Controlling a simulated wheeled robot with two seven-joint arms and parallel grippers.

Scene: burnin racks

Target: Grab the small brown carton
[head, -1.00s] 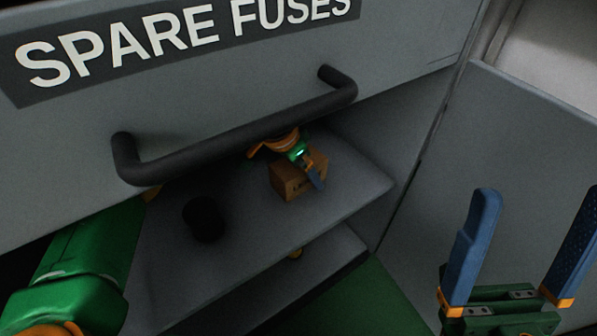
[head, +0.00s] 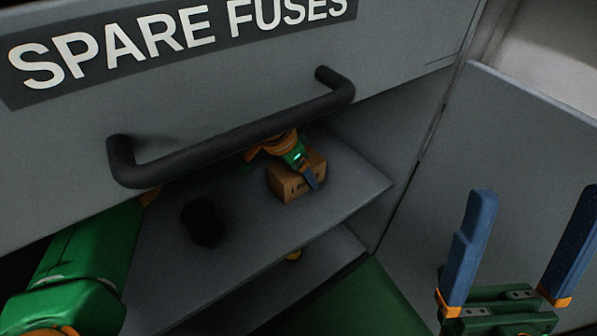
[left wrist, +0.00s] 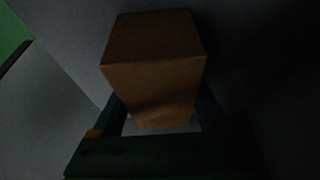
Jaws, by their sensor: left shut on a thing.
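The small brown carton (head: 287,186) sits on the upper grey shelf under the drawer in the head view. My left gripper (head: 305,178) reaches in beneath the drawer and is shut on the carton. In the left wrist view the carton (left wrist: 155,62) fills the space between the two blue fingers of the left gripper (left wrist: 163,118). I cannot tell whether the carton still touches the shelf. My right gripper (head: 518,250) is open and empty at the lower right of the head view.
A grey drawer marked SPARE FUSES with a dark bar handle (head: 235,135) overhangs the shelf (head: 345,188). A dark round object (head: 203,221) is on the shelf left of the carton. A lower shelf (head: 335,252) lies below. A grey panel (head: 530,150) stands at the right.

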